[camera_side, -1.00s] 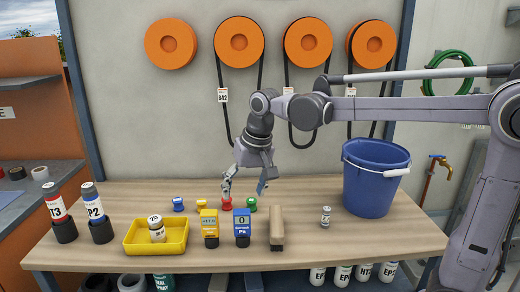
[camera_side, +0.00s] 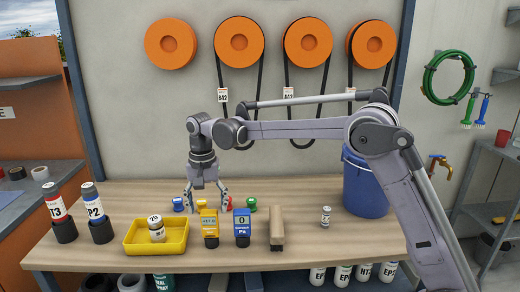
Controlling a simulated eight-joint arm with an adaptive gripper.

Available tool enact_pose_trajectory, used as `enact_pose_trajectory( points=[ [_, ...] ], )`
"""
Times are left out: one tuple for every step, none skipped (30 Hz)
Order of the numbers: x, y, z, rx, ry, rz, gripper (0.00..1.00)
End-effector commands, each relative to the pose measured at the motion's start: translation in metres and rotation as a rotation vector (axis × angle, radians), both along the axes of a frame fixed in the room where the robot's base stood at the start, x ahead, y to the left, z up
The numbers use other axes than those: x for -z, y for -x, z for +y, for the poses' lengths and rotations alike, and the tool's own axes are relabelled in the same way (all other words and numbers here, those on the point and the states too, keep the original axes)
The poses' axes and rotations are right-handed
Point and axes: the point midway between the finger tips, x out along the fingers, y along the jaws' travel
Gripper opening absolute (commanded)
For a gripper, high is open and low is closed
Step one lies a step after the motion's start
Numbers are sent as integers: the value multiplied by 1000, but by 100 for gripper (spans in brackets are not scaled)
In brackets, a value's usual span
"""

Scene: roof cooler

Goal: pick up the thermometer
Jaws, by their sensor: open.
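The thermometer looks to be the yellow handheld meter (camera_side: 209,222) with a small display, standing upright in a dark base on the wooden table. My gripper (camera_side: 207,205) is open and points straight down. Its fingers are spread, one to the left and one to the right of the meter's top in the picture. It seems to be at or just behind the meter; I cannot tell whether they touch. No object shows between the fingers apart from the meter's upper part.
A blue meter marked Pa (camera_side: 242,228) stands close on the right, then a tan block (camera_side: 277,228). A yellow tray (camera_side: 134,248) holding a jar is on the left. Small coloured pieces, including a green one (camera_side: 250,204), are behind. A blue bucket (camera_side: 365,190) stands at right.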

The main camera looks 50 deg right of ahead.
Motion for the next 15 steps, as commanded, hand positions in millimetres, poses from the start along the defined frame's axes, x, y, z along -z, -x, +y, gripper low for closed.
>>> enact_pose_trajectory(
  points=[
    [7, 0, 0, 0, 0, 0, 72],
    [10, 0, 0, 0, 0, 0, 72],
    [13, 0, 0, 0, 0, 0, 72],
    [15, 0, 0, -1, -1, -1, 72],
    [16, 0, 0, -1, 0, -1, 72],
    [18, 0, 0, -1, 0, -1, 72],
    [19, 0, 0, -1, 0, -1, 72],
    [21, 0, 0, -1, 0, -1, 72],
    [25, 0, -1, -1, 0, -1, 72],
    [29, 1, -1, -1, 0, -1, 72],
    [33, 1, -1, -1, 0, -1, 72],
    [39, 1, -1, -1, 0, -1, 72],
    [43, 1, -1, -1, 0, -1, 72],
    [48, 2, -2, -1, 0, -1, 72],
    [53, 2, -2, -1, 0, -1, 72]
  ],
)
